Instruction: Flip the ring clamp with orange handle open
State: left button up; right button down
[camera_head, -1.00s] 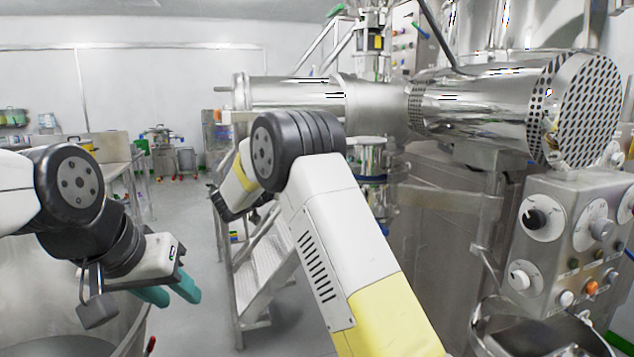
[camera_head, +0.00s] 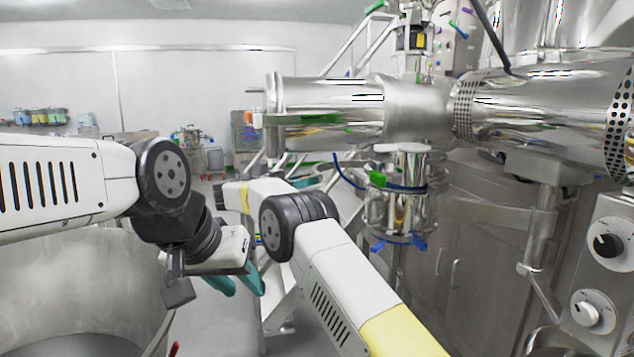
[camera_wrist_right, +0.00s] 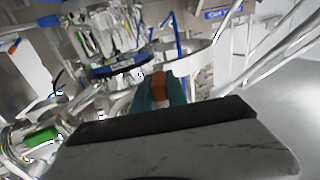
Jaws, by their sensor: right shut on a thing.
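In the right wrist view, the orange handle (camera_wrist_right: 158,86) of the ring clamp sits between the teal fingers of my right gripper (camera_wrist_right: 160,92), which is shut on it. A shiny curved metal band (camera_wrist_right: 196,48) shows just behind the fingers; I cannot tell whether it is the clamp's ring. The clamp does not show clearly in the head view, where my right arm covers much of that area. My left gripper (camera_head: 237,283) hangs at lower left in the head view, its teal fingers apart and empty, away from the clamp.
A horizontal steel cylinder (camera_head: 335,108) spans the upper middle. Below it is a glass-walled vessel (camera_head: 395,208) with blue and green clamps. A control panel (camera_head: 605,265) stands at right and a large steel drum (camera_head: 75,285) at lower left.

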jog(key=shift+w+d+r, duration=0.15)
jog(key=shift+r, duration=0.05)
dwell(0.3)
jog(key=c, duration=1.5)
grip_release()
jog(key=shift+o, duration=0.9)
jog(key=shift+f, duration=0.1)
